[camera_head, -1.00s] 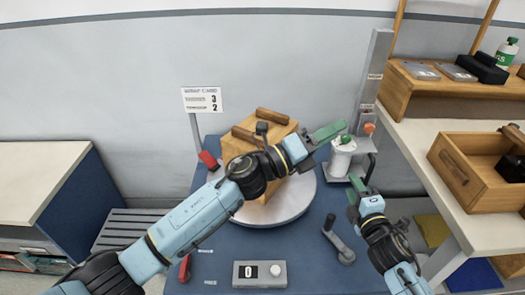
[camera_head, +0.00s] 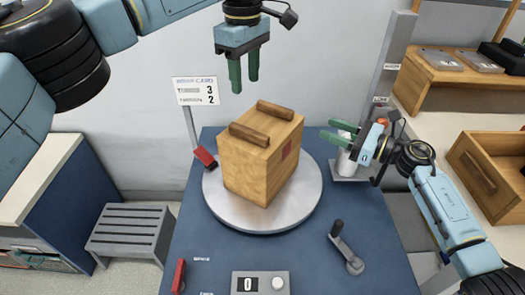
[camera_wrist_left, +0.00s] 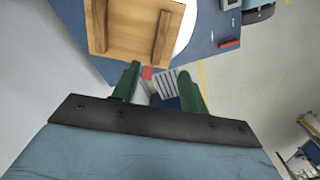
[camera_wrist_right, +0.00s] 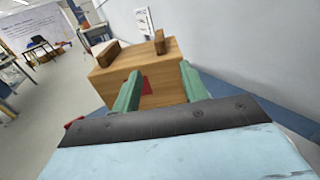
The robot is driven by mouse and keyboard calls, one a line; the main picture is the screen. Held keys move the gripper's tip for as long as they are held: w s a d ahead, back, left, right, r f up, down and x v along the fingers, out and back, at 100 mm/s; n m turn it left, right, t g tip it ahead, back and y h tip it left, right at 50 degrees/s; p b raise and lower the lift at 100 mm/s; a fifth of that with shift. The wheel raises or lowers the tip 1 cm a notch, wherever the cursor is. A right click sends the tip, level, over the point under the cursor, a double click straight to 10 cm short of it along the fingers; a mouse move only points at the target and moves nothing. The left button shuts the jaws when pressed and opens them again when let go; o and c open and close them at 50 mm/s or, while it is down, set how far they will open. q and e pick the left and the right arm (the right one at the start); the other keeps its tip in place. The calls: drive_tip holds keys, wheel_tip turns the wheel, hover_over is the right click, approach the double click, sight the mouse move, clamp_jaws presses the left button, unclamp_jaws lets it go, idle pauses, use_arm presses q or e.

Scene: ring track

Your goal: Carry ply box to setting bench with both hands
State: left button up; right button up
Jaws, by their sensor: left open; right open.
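The ply box (camera_head: 245,170) stands upright on a round grey turntable (camera_head: 225,218) on the blue bench. It has two brown bar handles on top and a red patch on its right side. My left gripper (camera_head: 243,86) is open and empty, fingers down, above and behind the box; the box also shows in the left wrist view (camera_wrist_left: 128,35). My right gripper (camera_head: 333,131) is open and empty right of the box, fingers towards its red-patched side, apart from it; the right wrist view shows that side (camera_wrist_right: 165,90). I cannot tell which surface is the setting bench.
A cream-topped cabinet (camera_head: 40,180) stands at left, with a grey step (camera_head: 130,228) beside it. A crank (camera_head: 346,250) and counter box (camera_head: 260,284) are at the blue bench's front. A sign (camera_head: 195,91) stands behind left. A wooden drawer box (camera_head: 482,165) is at right.

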sight(248, 130)
use_arm(q)
wheel_tip(248, 130, down, 14)
drive_tip(key=shift+r, duration=0.25)
use_arm(e)
drive_tip(key=x, duration=1.3)
drive_tip(key=shift+w+a, duration=0.15)
use_arm(q)
drive_tip(key=shift+d, duration=0.1)
clamp_jaws()
use_arm(e)
clamp_jaws()
use_arm(q)
drive_tip(key=shift+r, duration=0.1)
use_arm(e)
drive_tip(key=shift+r, duration=0.1)
